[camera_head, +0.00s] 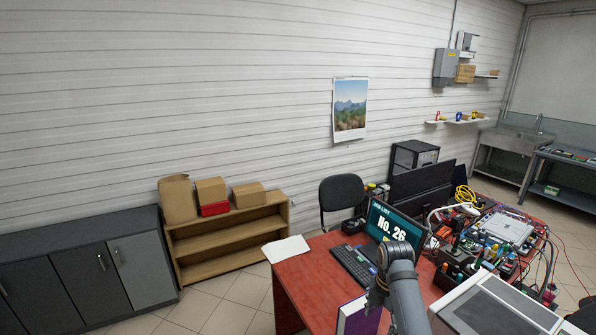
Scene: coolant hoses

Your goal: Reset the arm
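A grey link of one of my arms (403,297) rises from the bottom edge, right of centre, in front of the red-topped desk (312,268). A rounded joint tops it, and a part beside it points down to the left. I cannot tell which arm it is. No fingers of either gripper show, so I cannot see whether they hold anything.
The desk bears a monitor reading "No. 26" (393,228), a keyboard (353,267), a purple book or binder (357,318) and cluttered electronics (500,232). A white device (495,310) stands close at lower right. A wooden shelf (225,240) and dark cabinets (85,275) line the wall.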

